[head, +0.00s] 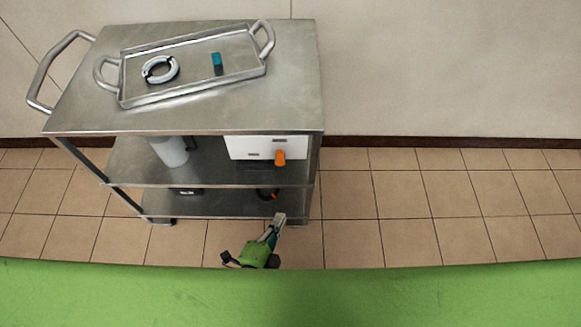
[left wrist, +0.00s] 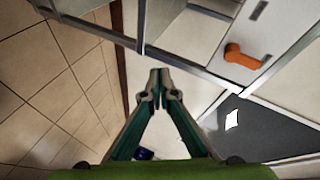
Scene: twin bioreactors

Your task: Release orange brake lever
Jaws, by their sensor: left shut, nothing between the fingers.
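An orange lever (head: 280,157) sits on the front of a white box (head: 262,147) on the cart's middle shelf. In the left wrist view the orange lever (left wrist: 242,57) shows at upper right, against the white box. My left gripper (head: 280,218) is low at the front of the cart, below the lever and apart from it. In the left wrist view the fingertips of my left gripper (left wrist: 158,82) meet, with nothing between them. A small dark thing with an orange part (head: 267,194) shows by the lower shelf, too small to make out. My right gripper is not in view.
The metal cart (head: 290,60) has a side handle (head: 45,75). A tray (head: 190,90) on top holds a white ring (head: 160,70) and a teal piece (head: 217,63). A pale container (head: 172,151) stands on the middle shelf. The tiled floor (head: 420,205) right of the cart is clear.

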